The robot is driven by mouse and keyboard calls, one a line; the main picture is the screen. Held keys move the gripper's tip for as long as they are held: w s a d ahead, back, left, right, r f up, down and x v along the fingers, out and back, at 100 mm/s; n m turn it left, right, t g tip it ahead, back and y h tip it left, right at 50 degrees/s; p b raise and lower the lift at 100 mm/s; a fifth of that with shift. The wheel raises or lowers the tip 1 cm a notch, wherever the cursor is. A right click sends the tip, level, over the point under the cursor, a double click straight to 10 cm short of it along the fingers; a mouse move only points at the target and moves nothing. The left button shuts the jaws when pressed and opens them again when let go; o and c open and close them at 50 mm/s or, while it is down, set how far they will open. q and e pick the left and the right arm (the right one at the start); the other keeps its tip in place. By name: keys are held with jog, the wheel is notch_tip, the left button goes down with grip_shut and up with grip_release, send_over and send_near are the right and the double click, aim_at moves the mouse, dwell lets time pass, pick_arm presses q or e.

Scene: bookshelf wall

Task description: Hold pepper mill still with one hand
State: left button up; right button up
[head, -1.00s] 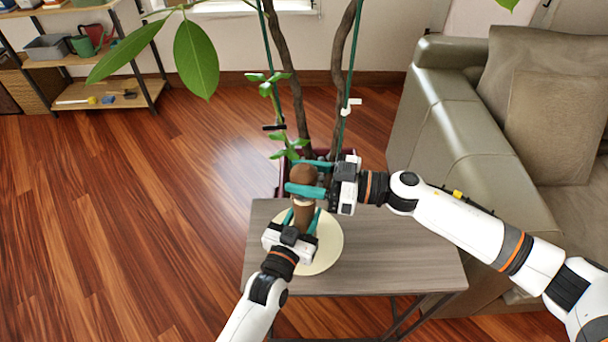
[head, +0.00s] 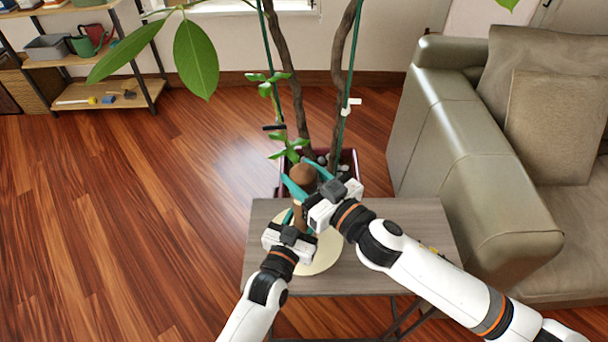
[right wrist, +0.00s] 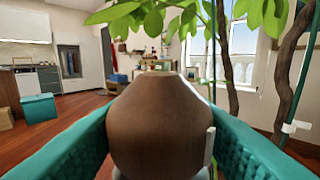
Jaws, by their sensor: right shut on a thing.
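The brown pepper mill (head: 302,177) stands upright on a cream round plate or mat (head: 325,262). My right gripper (head: 301,186) is shut on the mill's rounded top, with teal fingers on both sides. The right wrist view shows the brown top (right wrist: 160,125) large between these fingers. My left gripper (head: 299,218) is low at the mill's body, with a teal finger beside it. My right gripper hides much of the mill's body and the left fingers, so their grip cannot be told.
The mill's plate lies on a small grey wooden table (head: 400,270). A potted plant (head: 347,160) with tall stems stands just behind the table. A grey-green sofa (head: 465,170) is close on the right. The wooden floor (head: 130,220) on the left is clear.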

jog(key=m+t+h, duration=0.1)
jog(key=m+h, duration=0.1)
jog(key=h, duration=0.1)
jog(key=m+t+h, duration=0.2)
jog(key=m+h, duration=0.1)
jog(key=shift+a+r+t+h, duration=0.1)
jog(key=shift+r+t+h, duration=0.1)
jog(key=shift+t+h, duration=0.1)
jog(key=shift+h, duration=0.5)
jog(key=o, duration=1)
jog(key=shift+f, duration=0.1)
jog(key=shift+c, duration=0.2)
jog(key=shift+s+f, duration=0.1)
jog(key=v, duration=1.2)
